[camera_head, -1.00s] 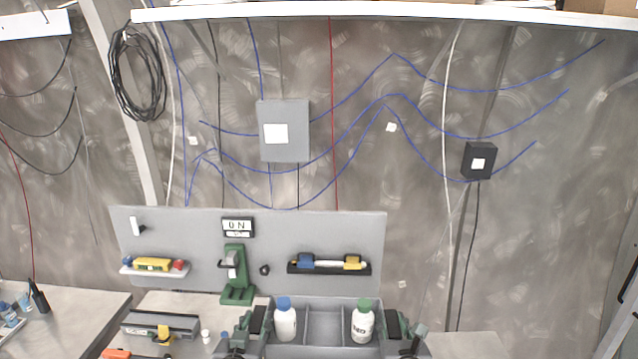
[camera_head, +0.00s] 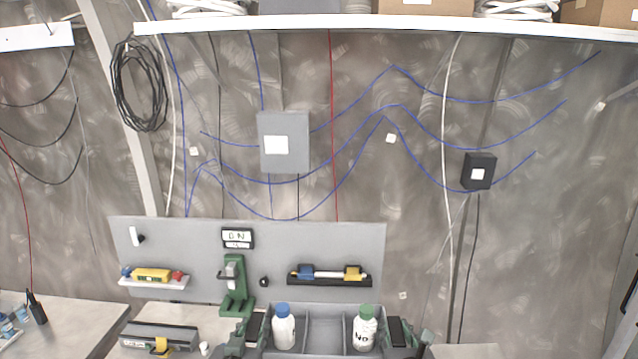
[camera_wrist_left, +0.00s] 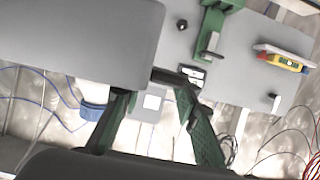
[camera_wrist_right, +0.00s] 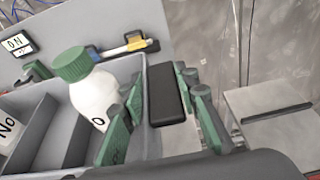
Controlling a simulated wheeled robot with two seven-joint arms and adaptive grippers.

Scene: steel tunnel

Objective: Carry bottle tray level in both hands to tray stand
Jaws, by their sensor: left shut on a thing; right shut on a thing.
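The grey bottle tray (camera_head: 325,318) is at the bottom centre of the head view, its near side cut off. A white bottle with a blue cap (camera_head: 284,328) stands in its left compartment and a white bottle with a green cap (camera_head: 365,330) in its right one; the middle one looks empty. My left gripper (camera_head: 250,334) is shut on the tray's left end. My right gripper (camera_wrist_right: 165,108) is shut on the black handle (camera_wrist_right: 168,92) at the right end. The tray looks roughly level. I cannot pick out the tray stand.
Behind the tray stands a grey panel (camera_head: 205,257) with a green device (camera_head: 236,287) in front. A grey toolbox-like case (camera_head: 160,336) lies on the bench at left. Another grey surface (camera_head: 466,351) is at right, partly cut off.

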